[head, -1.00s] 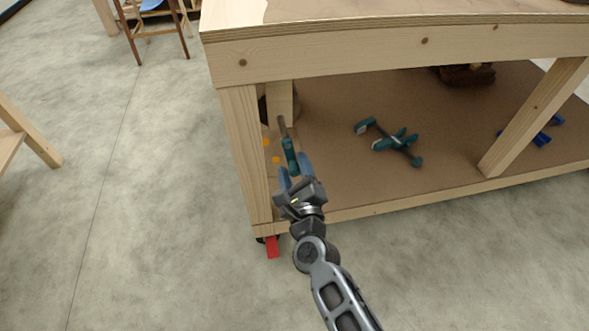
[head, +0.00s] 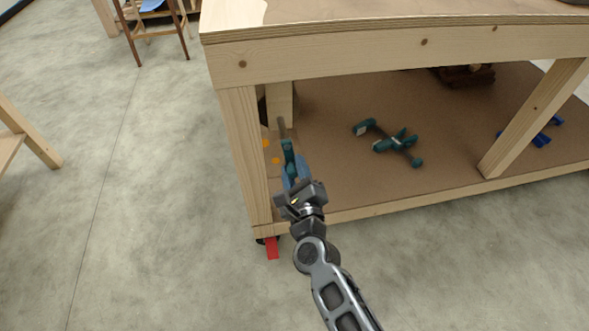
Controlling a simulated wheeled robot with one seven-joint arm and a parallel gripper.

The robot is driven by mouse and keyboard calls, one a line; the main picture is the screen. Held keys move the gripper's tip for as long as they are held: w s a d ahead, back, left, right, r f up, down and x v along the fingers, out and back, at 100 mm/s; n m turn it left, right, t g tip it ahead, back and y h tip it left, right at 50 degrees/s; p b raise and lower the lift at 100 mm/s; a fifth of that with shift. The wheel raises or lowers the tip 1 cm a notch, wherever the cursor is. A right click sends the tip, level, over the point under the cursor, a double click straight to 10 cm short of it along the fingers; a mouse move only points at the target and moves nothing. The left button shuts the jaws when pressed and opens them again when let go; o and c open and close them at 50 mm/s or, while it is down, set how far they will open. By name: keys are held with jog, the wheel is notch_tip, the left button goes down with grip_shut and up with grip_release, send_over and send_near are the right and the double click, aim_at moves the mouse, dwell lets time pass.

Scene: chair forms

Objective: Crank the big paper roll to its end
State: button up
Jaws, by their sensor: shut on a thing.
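My gripper (head: 292,168) reaches in under the workbench, just right of its front left leg. Its blue fingers are shut on a teal-handled tool (head: 288,146) with a grey bar pointing toward the back. The tool looks like the teal clamps on the shelf, but its far end is hard to make out. No big paper roll or crank can be made out in the head view.
The workbench (head: 400,55) has a brown lower shelf (head: 330,110). Teal clamps (head: 393,143) lie mid-shelf, blue clamps (head: 540,138) at right. Orange discs (head: 276,160) are beside the leg. A red caster pedal (head: 271,248) is below.

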jog(key=shift+n, duration=0.4)
jog(key=d+r+n+p, duration=0.2)
jog(key=n+p, duration=0.3)
jog(key=n, duration=0.4)
jog(key=d+r+n+p, duration=0.1)
jog(key=r+n+p, duration=0.3)
jog(key=n, duration=0.5)
jog(key=shift+w+d+r+n+p, duration=0.35)
jog(key=shift+w+r+p, duration=0.1)
jog(key=shift+p, duration=0.45)
jog(key=shift+f, duration=0.1)
jog(key=o, duration=0.8)
jog(key=shift+o, duration=0.7)
jog(key=shift+d, duration=0.1)
